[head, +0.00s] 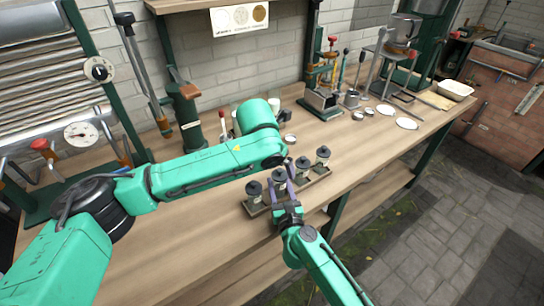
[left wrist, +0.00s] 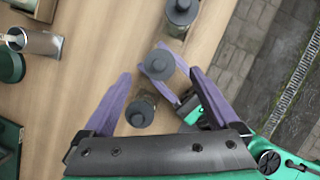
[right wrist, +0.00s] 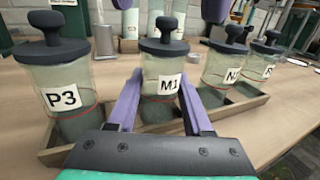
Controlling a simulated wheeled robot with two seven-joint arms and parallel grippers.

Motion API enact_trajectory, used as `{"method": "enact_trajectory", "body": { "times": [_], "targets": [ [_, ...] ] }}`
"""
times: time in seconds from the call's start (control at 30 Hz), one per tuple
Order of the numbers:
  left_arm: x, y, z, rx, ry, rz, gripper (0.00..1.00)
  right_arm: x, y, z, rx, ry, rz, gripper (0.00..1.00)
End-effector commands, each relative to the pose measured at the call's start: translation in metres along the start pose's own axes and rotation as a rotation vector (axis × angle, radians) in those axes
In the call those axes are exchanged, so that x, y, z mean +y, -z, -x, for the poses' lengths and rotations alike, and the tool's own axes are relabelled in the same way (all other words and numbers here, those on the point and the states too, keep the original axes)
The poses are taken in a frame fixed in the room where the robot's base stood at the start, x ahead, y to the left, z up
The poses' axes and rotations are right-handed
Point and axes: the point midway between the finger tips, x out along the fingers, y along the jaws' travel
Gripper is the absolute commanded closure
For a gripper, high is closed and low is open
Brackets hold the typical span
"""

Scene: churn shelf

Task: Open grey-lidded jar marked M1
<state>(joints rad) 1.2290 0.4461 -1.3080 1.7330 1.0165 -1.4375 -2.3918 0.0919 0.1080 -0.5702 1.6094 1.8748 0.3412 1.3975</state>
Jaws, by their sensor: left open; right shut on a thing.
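Jar M1 (right wrist: 162,85) is clear, with a dark grey knobbed lid (right wrist: 166,42) seated on it. It stands upright in a wooden tray (right wrist: 222,112) in a row of similar jars, second from the left. My right gripper (right wrist: 160,88) is shut on the jar's body from the front; it also shows in the head view (head: 288,190). My left gripper (left wrist: 160,73) is open above the row, its fingers pointing down. In the left wrist view M1's lid (left wrist: 160,62) appears between its fingertips, apart from both.
Jar P3 (right wrist: 65,85) stands close on M1's left, and another jar (right wrist: 225,67) close on its right. A metal cup (left wrist: 40,43) stands behind the row. White plates (head: 406,124) lie farther right. The bench's front edge is near the tray.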

Motion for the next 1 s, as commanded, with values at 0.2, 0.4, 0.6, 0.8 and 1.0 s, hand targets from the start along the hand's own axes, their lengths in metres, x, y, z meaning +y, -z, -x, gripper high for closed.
{"method": "enact_trajectory", "body": {
  "times": [0.2,0.4,0.6,0.8,1.0],
  "targets": [
    [0.0,-0.001,-0.03,-0.002,0.0,0.001,0.06,0.0,-0.001,0.0,-0.001,0.0,0.0,1.0],
    [0.0,-0.001,-0.033,-0.003,-0.001,0.0,0.06,0.0,-0.001,0.0,-0.001,0.0,0.0,1.0],
    [0.0,-0.001,-0.032,-0.002,-0.001,0.001,0.55,0.0,-0.001,0.0,-0.001,0.0,0.0,1.0],
    [0.0,-0.001,-0.032,-0.003,-0.001,0.001,1.0,0.0,-0.001,0.0,-0.001,0.0,0.0,1.0],
    [0.0,-0.001,-0.032,-0.002,-0.001,0.001,1.0,0.0,-0.001,0.0,-0.001,0.0,0.0,1.0]
  ]
}}
